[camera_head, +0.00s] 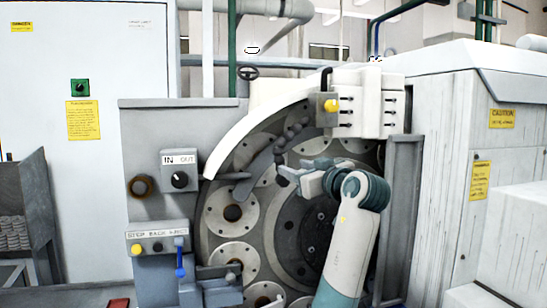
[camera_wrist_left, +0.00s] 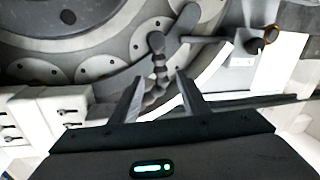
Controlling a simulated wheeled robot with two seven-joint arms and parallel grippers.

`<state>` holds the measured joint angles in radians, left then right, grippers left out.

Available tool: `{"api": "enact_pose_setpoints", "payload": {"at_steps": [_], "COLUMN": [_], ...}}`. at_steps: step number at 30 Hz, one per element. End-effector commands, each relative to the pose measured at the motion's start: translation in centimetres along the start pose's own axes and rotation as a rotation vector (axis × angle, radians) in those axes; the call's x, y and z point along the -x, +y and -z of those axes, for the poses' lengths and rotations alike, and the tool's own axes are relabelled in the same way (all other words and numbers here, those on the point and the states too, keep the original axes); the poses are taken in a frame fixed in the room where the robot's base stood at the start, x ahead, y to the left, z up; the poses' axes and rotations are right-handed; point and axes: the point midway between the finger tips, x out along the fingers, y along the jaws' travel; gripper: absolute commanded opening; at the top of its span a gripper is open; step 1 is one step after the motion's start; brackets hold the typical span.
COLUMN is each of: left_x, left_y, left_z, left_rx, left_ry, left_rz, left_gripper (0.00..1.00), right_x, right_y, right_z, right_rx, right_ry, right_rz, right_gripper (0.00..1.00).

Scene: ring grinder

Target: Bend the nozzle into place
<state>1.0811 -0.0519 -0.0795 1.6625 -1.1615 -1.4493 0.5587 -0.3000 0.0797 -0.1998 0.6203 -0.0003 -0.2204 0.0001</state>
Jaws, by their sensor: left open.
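The nozzle (camera_head: 280,150) is a dark grey segmented hose. It curves down and left from the white block at the top of the grinder. My left gripper (camera_head: 290,174) comes in from the lower right in the head view, close to the nozzle's lower part. In the left wrist view my open fingers (camera_wrist_left: 159,86) point at the nozzle (camera_wrist_left: 160,66), whose beads run up between and past the fingertips to a rounded end. I cannot tell whether a finger touches it. My right gripper is not in view.
The round grinder face (camera_head: 233,251) with several ring discs lies behind the gripper. The white block (camera_head: 367,113) with a yellow knob is above. A curved white guard (camera_head: 262,114) arcs over the left. A control panel (camera_head: 157,236) with a blue lever is at lower left.

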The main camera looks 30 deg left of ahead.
Motion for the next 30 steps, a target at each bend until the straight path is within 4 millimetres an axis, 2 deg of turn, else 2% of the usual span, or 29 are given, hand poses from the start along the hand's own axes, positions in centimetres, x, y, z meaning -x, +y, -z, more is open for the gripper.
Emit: {"api": "enact_pose_setpoints", "payload": {"at_steps": [1,18,24,30], "left_x": [-1.0,-10.9,-12.9,-13.5], "left_y": [0.0,-0.1,0.0,-0.1], "left_z": [0.5,0.4,0.1,0.0], "left_rx": [-0.002,-0.003,-0.002,0.000], "left_ry": [0.000,-0.001,-0.001,0.000], "left_rz": [0.003,0.003,0.002,0.001], "left_gripper": [0.42,0.42,0.42,0.42], "right_x": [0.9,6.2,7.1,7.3], "right_y": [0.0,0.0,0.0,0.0], "right_z": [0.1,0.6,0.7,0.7], "right_rx": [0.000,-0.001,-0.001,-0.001], "right_ry": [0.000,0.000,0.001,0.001], "right_rz": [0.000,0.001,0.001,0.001], "right_gripper": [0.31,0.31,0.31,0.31]}}
